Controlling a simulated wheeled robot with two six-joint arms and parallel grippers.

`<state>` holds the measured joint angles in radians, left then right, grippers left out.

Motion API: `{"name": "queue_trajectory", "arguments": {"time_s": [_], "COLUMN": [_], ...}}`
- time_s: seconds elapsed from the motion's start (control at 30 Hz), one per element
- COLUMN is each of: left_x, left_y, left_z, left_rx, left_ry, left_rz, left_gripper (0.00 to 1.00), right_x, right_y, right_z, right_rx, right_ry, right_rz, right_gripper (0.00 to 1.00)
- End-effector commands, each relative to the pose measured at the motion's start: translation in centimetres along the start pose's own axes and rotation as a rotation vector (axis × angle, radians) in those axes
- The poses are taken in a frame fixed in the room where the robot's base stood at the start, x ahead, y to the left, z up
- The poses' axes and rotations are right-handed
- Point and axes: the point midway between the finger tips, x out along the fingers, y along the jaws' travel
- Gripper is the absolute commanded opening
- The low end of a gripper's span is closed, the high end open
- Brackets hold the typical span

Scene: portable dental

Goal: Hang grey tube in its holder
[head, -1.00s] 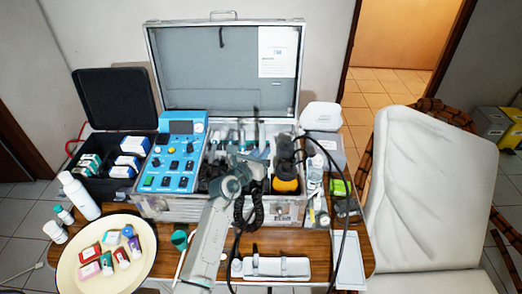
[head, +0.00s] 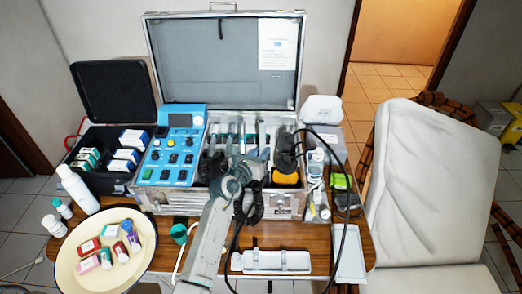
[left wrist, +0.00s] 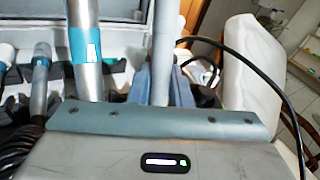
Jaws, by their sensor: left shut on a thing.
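My left gripper (head: 255,168) is over the front of the open metal case. In the left wrist view its blue-grey fingers (left wrist: 142,88) are shut on a plain grey tube (left wrist: 160,50), which stands about upright. The tube also shows in the head view (head: 262,137), in front of a row of other tubes. A white holder rack (left wrist: 117,76) is inside the case, partly hidden by tubes and gripper. I cannot tell whether the grey tube touches its holder. My right gripper is not in view.
A silver tube with a blue band (left wrist: 85,50) stands close left of the fingers. A black cable (head: 343,225) loops on the right. A blue control unit (head: 171,150), a round plate (head: 80,268) and a white tray (head: 271,262) are nearby.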

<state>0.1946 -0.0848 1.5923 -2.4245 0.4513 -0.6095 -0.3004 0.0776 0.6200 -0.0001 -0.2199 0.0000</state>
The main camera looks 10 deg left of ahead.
Motion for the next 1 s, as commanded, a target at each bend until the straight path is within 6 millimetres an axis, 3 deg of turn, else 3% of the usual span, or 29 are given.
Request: {"name": "queue_trajectory", "arguments": {"time_s": [0.33, 0.37, 0.47, 0.5, 1.0], "left_x": [-0.11, -0.11, -0.1, -0.1, -0.32], "left_y": [-0.01, -0.01, -0.01, -0.01, -0.01], "left_z": [-0.43, -0.43, -0.43, -0.42, -0.41], "left_rx": [0.0, 0.0, 0.0, 0.0, 0.0], "left_ry": [0.0, 0.0, 0.0, 0.0, 0.001], "left_rz": [0.0, 0.0, 0.0, 0.0, 0.0], "left_gripper": [0.0, 0.21, 0.41, 0.43, 0.43], "right_x": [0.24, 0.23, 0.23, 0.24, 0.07], "right_y": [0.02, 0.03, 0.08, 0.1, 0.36], "right_z": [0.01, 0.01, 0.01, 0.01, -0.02], "right_rx": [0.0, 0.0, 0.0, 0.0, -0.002], "right_ry": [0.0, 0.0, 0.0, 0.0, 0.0], "right_rz": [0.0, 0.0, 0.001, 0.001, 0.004], "right_gripper": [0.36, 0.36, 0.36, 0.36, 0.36]}}
